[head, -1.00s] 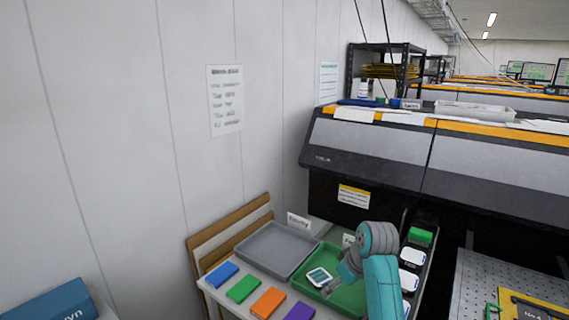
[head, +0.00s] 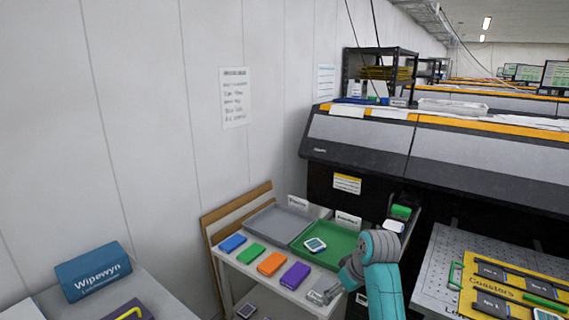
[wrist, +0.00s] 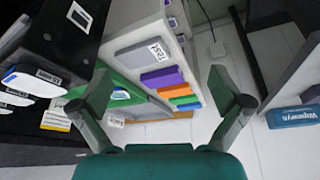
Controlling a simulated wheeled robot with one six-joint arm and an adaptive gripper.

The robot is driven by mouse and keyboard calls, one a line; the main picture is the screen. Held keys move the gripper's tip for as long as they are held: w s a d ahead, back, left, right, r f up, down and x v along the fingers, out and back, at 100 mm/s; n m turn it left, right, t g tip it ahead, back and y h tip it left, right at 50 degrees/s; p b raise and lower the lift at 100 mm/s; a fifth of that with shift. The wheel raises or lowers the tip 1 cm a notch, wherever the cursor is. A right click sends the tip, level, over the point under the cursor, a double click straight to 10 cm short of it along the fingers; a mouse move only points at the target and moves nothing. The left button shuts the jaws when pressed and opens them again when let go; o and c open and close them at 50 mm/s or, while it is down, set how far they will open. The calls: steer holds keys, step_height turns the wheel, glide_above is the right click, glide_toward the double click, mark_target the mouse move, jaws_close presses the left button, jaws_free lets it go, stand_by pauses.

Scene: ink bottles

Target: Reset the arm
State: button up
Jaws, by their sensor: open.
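My gripper (wrist: 162,100) is open and empty in the wrist view, its two teal fingers spread apart. In the head view my teal arm reaches up from the bottom, and its end is by the front right corner of the small table, partly hidden by the arm itself. The green tray (head: 346,237) stands on that table with a white-and-dark square item (head: 315,245) in it. A grey tray (head: 272,222) is to its left. Blue (head: 233,243), green (head: 251,254), orange (head: 271,263) and purple (head: 295,275) blocks lie along the front edge.
A large dark printer (head: 400,150) stands behind on the right. A perforated table with a yellow Coasters board (head: 480,298) is at the right. A blue Wipewyn box (head: 93,272) sits on a surface at the lower left. Open floor lies between that surface and the small table.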

steer(key=s+f+m+t, duration=0.1)
steer(key=s+f, duration=0.4)
steer(key=f, duration=0.4)
steer(key=s+f+m+t, duration=0.1)
steer(key=s+f+t, duration=0.1)
steer(key=s+f, duration=0.55)
steer(key=s+d+f+m+t+h, duration=0.1)
steer(key=s+f, duration=0.3)
steer(key=s, duration=0.2)
steer(key=s+d+f+m+t, duration=0.1)
steer(key=s+f, duration=0.3)
steer(key=s, duration=0.3)
steer(key=s+r+m+t+h, duration=0.1)
steer(key=s+r+t, duration=0.1)
steer(key=s, duration=0.7)
steer(key=s+r+t, duration=0.1)
steer(key=s+r, duration=0.2)
steer(key=s, duration=0.6)
steer(key=s+d+r+m+t, duration=0.1)
steer(key=s+r+t, duration=0.1)
steer(key=s+r, duration=1.1)
steer(key=shift+s+r+t, duration=0.4)
steer(key=shift+r, duration=0.15)
